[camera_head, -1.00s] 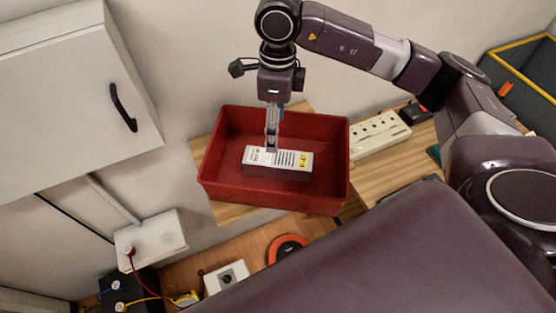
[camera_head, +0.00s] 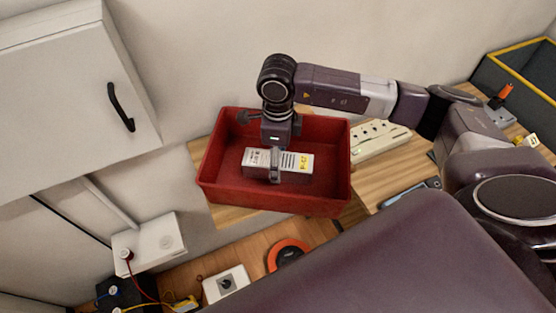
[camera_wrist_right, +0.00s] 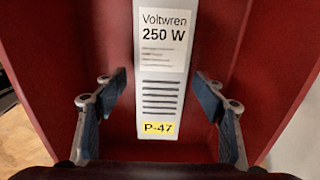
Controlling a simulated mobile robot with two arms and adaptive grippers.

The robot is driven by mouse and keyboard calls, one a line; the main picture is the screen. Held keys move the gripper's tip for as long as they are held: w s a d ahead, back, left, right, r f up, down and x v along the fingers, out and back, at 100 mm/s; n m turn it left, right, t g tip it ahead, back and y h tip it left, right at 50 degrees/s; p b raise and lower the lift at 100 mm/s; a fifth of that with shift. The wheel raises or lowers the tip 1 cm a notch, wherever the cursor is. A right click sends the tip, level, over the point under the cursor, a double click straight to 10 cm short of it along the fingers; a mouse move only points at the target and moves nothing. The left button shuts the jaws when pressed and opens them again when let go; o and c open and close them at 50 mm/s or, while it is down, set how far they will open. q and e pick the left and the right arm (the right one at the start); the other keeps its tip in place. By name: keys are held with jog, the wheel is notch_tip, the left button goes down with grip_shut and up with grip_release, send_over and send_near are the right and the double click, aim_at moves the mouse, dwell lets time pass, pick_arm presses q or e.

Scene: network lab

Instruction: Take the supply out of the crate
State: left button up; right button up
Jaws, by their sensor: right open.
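The supply (camera_head: 298,162) is a pale grey box with a printed label, dark vent slots and a yellow P-47 tag. It lies inside the red crate (camera_head: 222,190) on a wooden shelf. My right gripper (camera_head: 275,178) is down in the crate at the supply, its arm coming from the right. In the right wrist view the supply (camera_wrist_right: 160,85) lies between the fingers of the open right gripper (camera_wrist_right: 160,112), with a gap on each side. The crate walls (camera_wrist_right: 262,75) rise close outside the fingers. My left gripper is not in view.
A white power strip (camera_head: 380,140) lies on the wooden surface (camera_head: 395,175) right of the crate. A dark bin with a yellow rim (camera_head: 520,75) stands at the far right. A wall cabinet (camera_head: 70,100) hangs left. A white socket box (camera_head: 227,283) and an orange-black disc (camera_head: 288,252) are below.

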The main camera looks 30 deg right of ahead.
jog(key=shift+f, duration=0.35)
jog(key=shift+c, duration=0.7)
grip_shut()
jog(key=shift+w+r, duration=0.1)
jog(key=shift+r, duration=0.05)
